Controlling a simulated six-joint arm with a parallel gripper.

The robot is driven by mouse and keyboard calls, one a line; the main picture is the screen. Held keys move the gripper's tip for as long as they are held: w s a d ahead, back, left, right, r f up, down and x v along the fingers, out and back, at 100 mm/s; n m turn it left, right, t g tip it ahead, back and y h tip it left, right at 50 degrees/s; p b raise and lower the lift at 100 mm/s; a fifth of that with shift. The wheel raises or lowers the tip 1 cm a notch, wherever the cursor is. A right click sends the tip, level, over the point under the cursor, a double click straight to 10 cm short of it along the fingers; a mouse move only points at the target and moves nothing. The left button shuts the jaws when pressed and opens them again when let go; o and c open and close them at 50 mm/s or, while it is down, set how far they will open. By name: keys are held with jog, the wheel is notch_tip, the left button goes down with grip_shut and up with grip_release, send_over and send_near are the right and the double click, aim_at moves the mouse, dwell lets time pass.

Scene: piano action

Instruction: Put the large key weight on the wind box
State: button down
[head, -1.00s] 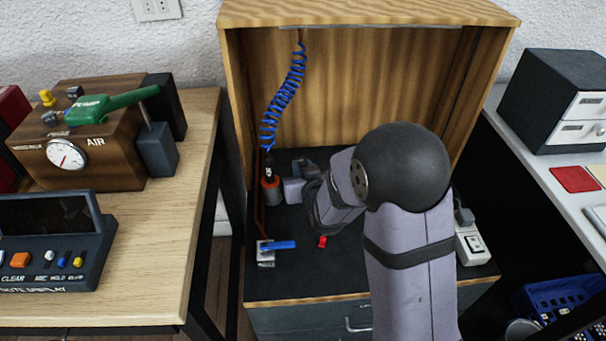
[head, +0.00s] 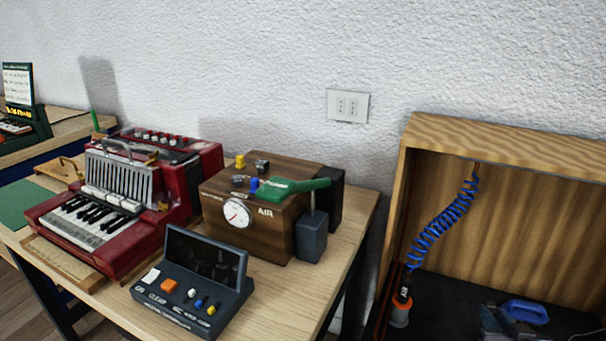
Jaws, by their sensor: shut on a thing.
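The wind box, a dark wooden box (head: 270,238) with a round gauge and the word AIR, stands on the left table in the head view. A green lever (head: 290,187) lies across its top, with a small yellow block (head: 240,161), a blue one (head: 254,184) and dark ones beside it. A grey-blue block (head: 311,238) is at its right side under the lever's end. I cannot pick out a large key weight for certain. My gripper and arm are outside this view.
A red accordion (head: 110,210) stands left of the wind box, and a control panel with a screen (head: 195,285) in front. To the right, an open wooden cabinet (head: 480,135) holds a coiled blue hose (head: 440,225), an orange-ended tool (head: 400,312) and a blue-handled object (head: 525,312).

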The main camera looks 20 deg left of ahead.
jog(key=s+d+n+y, duration=0.1)
jog(key=s+d, duration=0.5)
jog(key=s, duration=0.2)
jog(key=w+a+r+n+g+y+p, duration=0.25)
jog(key=w+a+r+p, duration=0.25)
jog(key=a+r+p, duration=0.5)
jog(key=w+a+r+n+g+y+p, duration=0.1)
jog(key=w+a+r+n+y+p, duration=0.3)
jog(key=a+r+p, duration=0.6)
jog(key=a+r+n+g+y+p, duration=0.15)
jog(key=a+r+p, duration=0.4)
jog(key=a, duration=0.55)
jog(key=a+r+n+g+p, duration=0.15)
jog(key=a+r+p, duration=0.4)
jog(key=a, duration=0.55)
jog(key=a+r+n+g+y+p, duration=0.15)
jog(key=a+r+p, duration=0.4)
jog(key=a, duration=0.55)
jog(key=shift+m+h, duration=0.25)
jog(key=shift+m, duration=0.15)
jog(key=shift+w+f+p, duration=0.15)
jog(key=shift+f, duration=2.2)
jog(key=shift+w+f+p, duration=0.1)
jog(key=shift+f+p, duration=0.05)
jog(key=shift+f, duration=2.2)
